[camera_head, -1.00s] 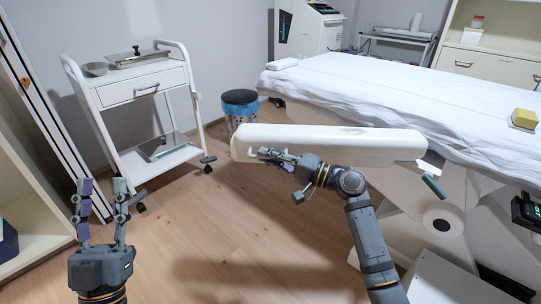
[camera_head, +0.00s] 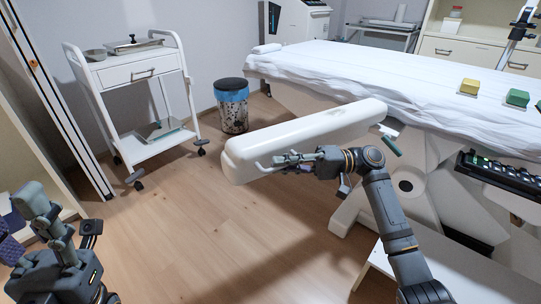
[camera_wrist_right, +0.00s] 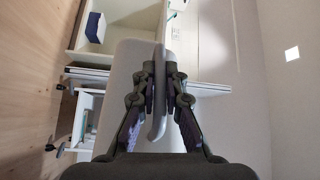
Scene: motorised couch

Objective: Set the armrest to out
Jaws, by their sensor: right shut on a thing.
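The armrest (camera_head: 315,133) is a long white pad beside the couch (camera_head: 340,70). Its right end is by the couch side, and its left end angles out over the floor toward me. My right gripper (camera_head: 272,163) is at the front face near the left end, shut on the armrest's pale handle. In the right wrist view the handle (camera_wrist_right: 160,92) stands between the two fingers, with the white pad behind it. My left gripper (camera_head: 65,215) is at the lower left, empty, its fingers apart, partly cut off by the frame edge.
A white trolley (camera_head: 140,90) stands at the left, and a bin with a blue liner (camera_head: 231,104) stands behind the armrest. Yellow (camera_head: 470,86) and green (camera_head: 517,97) blocks lie on the couch. The wooden floor in front of the armrest is clear.

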